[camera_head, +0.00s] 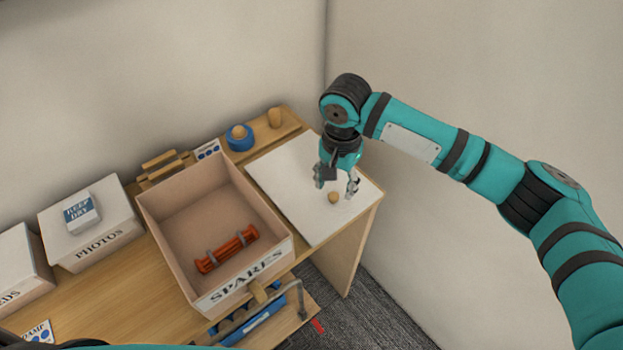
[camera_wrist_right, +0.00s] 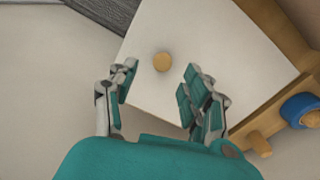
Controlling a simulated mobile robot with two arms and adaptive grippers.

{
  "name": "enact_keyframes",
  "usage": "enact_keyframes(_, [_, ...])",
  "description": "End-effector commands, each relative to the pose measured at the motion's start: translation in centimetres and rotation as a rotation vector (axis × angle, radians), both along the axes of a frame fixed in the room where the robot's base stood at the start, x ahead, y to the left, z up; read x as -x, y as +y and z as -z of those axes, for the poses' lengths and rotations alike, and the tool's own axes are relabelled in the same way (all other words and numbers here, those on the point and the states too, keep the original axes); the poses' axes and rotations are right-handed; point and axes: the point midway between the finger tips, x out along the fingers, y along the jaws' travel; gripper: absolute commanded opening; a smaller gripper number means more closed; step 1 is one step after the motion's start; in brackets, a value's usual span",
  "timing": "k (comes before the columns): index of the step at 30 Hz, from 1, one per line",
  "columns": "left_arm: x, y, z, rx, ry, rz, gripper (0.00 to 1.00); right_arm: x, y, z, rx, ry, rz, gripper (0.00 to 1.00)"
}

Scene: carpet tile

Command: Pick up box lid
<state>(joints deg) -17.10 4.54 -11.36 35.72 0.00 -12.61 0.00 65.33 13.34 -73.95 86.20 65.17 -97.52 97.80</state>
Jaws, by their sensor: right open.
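The box lid (camera_head: 285,185) is a flat white panel with a small round wooden knob (camera_head: 333,197). It lies flat at the right end of the wooden table. The lid (camera_wrist_right: 205,35) and its knob (camera_wrist_right: 162,62) also show in the right wrist view. My right gripper (camera_head: 336,184) is open and points down above the lid, close to the knob. In the right wrist view the knob appears between the open fingertips (camera_wrist_right: 159,76), and nothing is gripped. The open box (camera_head: 160,231) marked SPARES stands left of the lid. My left gripper is out of view.
An orange-red item (camera_head: 228,249) lies inside the box. A closed white PHOTOS box (camera_head: 105,245) stands to the left. A blue roll (camera_head: 239,138) and a wooden peg (camera_head: 274,118) are behind the lid. Walls close in behind and to the right.

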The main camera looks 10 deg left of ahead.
Motion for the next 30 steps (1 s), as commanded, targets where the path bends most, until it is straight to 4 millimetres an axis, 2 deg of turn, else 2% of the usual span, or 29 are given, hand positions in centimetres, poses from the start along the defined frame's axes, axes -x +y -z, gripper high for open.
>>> enact_keyframes(3, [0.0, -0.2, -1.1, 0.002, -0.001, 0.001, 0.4, 0.1, 0.3, 1.6, 0.003, 0.003, 0.0, 0.49])
enact_keyframes(7, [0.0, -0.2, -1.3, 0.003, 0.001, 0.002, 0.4, 0.1, 0.3, 3.5, 0.001, 0.003, 0.0, 0.49])
enact_keyframes(17, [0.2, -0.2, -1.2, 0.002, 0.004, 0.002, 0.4, 0.1, 0.4, 4.2, 0.0, 0.0, -0.001, 0.48])
enact_keyframes(27, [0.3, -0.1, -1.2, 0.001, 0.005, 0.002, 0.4, 0.1, 0.4, 4.2, 0.0, 0.001, -0.001, 0.03])
enact_keyframes(28, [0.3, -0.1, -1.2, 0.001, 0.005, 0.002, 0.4, 0.1, 0.4, 4.2, 0.0, 0.001, -0.001, 0.0])
enact_keyframes(30, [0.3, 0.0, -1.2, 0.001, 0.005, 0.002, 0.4, 0.1, 0.4, 4.2, 0.0, 0.001, -0.001, 0.0])
